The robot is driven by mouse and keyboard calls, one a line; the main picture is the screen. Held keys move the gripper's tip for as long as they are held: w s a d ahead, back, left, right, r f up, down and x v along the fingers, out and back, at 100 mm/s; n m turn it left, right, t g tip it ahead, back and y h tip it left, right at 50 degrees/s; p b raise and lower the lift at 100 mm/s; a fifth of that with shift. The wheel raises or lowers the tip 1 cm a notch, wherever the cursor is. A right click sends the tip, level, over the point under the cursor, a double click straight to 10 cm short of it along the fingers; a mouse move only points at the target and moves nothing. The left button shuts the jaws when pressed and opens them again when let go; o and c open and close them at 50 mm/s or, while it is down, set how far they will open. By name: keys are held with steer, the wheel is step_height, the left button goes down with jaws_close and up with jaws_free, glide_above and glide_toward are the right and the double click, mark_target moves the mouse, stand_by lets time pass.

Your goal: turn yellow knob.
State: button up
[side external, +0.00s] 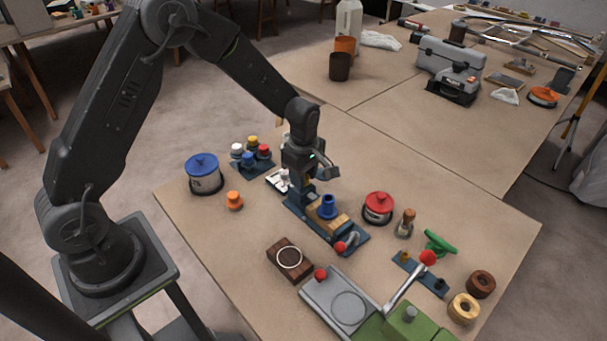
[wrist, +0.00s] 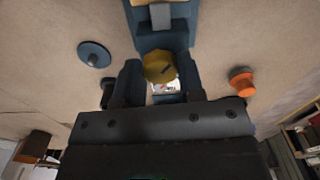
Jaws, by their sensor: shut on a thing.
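The yellow knob (wrist: 160,66) shows in the wrist view as a rounded yellow head with a dark mark on it. It sits on a dark blue base (wrist: 150,42). My gripper (wrist: 160,70) has one finger on each side of the knob and is shut on it. In the side view my gripper (side external: 306,183) points down at the far end of the same long blue base (side external: 359,241). There the knob is largely hidden by my gripper.
A blue cylinder (side external: 328,207) and a red-ended crank (side external: 347,242) are on the base nearby. A blue-lidded pot (side external: 205,177) and an orange knob (side external: 234,200) stand to the left. A red-lidded pot (side external: 378,208) is to the right. The table's left front is fairly clear.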

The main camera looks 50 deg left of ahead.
steer(key=shift+c, duration=1)
steer(key=m, duration=0.4)
steer(key=shift+m, duration=0.4)
steer(key=m, duration=1.1)
steer(key=shift+m, duration=0.4)
steer(key=m, duration=0.5)
steer(key=shift+m, duration=0.3)
